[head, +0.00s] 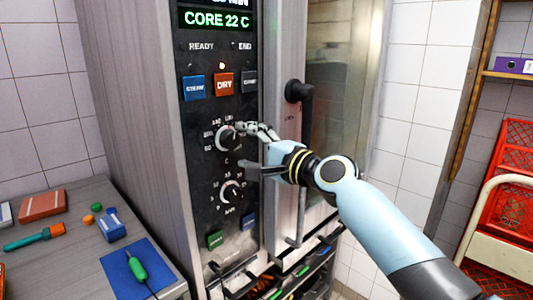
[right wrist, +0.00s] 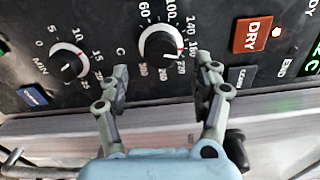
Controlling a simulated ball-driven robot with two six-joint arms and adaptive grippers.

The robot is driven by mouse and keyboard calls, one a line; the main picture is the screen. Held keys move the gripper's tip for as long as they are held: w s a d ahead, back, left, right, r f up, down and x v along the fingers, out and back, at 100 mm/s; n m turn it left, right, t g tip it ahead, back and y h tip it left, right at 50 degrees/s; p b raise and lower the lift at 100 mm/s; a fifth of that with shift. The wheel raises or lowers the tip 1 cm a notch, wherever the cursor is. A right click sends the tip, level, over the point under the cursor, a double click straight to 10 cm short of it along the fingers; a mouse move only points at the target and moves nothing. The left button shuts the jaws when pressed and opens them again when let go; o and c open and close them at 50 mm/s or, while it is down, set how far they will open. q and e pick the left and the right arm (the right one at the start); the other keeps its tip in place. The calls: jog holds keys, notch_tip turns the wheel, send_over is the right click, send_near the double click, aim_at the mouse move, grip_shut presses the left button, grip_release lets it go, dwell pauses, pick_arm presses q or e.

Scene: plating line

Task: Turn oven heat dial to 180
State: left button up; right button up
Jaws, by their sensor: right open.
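The heat dial (head: 225,138) is the upper round knob on the oven's black panel, marked C. In the right wrist view the heat dial (right wrist: 158,43) has a black face, a pale rim and numbers around it. My right gripper (head: 248,150) is open just in front of the panel, level with this dial. In the wrist view the right gripper (right wrist: 163,82) has its fingers apart below the dial, with no clear contact. My left gripper is out of view.
A minutes dial (head: 231,191) sits below the heat dial. The orange DRY button (head: 223,83) and blue STEAM button (head: 194,87) are above. The black door handle (head: 303,150) stands out right of the panel. A side counter (head: 72,250) holds small tools.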

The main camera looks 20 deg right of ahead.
jog(key=v, duration=0.7)
jog(key=shift+s, duration=0.3)
jog(key=shift+r, duration=0.1)
